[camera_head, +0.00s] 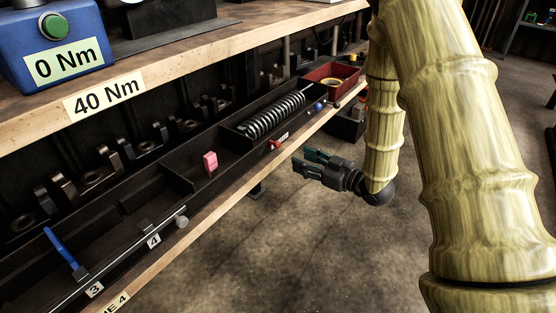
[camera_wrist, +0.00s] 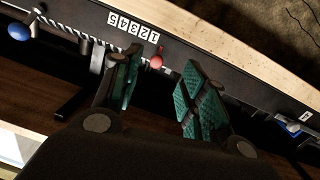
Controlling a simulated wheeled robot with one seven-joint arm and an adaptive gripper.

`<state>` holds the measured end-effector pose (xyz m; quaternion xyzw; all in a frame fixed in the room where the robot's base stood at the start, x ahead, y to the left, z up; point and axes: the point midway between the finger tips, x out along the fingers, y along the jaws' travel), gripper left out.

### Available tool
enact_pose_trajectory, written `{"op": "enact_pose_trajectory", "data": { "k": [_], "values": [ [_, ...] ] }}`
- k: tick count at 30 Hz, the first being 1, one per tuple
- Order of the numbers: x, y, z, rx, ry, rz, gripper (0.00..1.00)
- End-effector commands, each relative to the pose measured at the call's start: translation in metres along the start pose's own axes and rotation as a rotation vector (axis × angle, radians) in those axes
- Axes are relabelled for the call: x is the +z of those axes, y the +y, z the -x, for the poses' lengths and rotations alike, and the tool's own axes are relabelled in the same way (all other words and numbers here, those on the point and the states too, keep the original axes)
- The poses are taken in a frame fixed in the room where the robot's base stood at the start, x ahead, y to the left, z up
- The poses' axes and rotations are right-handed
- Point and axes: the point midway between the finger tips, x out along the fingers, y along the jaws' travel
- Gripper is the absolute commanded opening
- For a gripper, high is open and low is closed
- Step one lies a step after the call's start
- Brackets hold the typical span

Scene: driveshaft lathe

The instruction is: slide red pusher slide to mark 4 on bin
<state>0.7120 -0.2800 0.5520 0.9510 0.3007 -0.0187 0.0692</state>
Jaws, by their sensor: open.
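A small red knob (camera_head: 275,145) sits on the front of the long dark bin (camera_head: 225,185); I take it for the red pusher slide. In the wrist view the red knob (camera_wrist: 156,62) shows just beyond and between my fingertips, apart from them. A white strip with marks 1 to 5 (camera_wrist: 133,30) is beside it, upside down, and the knob is nearest its low-number end. My gripper (camera_head: 310,163) is open and empty, out in front of the bin, right of the knob. Its green-padded fingers (camera_wrist: 163,85) are apart. The knob's exact mark is hard to read.
A blue knob (camera_head: 318,107) is farther along the same front, near a large spring (camera_head: 272,116). A pink-red block (camera_head: 210,161) stands in the bin. A blue handle (camera_head: 62,250) and a rail with marks 3 and 4 (camera_head: 153,241) are nearer. Floor beside the bench is clear.

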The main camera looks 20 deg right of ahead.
Motion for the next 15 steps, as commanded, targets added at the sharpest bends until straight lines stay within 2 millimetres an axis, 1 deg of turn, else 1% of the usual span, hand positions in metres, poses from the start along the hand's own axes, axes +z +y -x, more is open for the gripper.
{"op": "enact_pose_trajectory", "data": {
  "k": [1, 6, 10, 13, 15],
  "values": [
    [0.004, 0.002, -0.001, -0.011, 0.024, 0.012, 0.43],
    [-0.006, 0.006, 0.000, -0.037, 0.075, 0.034, 0.43],
    [-0.009, 0.006, -0.003, -0.045, 0.086, 0.039, 0.43],
    [-0.009, 0.006, -0.011, -0.046, 0.086, 0.040, 0.43],
    [-0.009, 0.005, -0.021, -0.047, 0.085, 0.041, 0.43]
  ]
}}
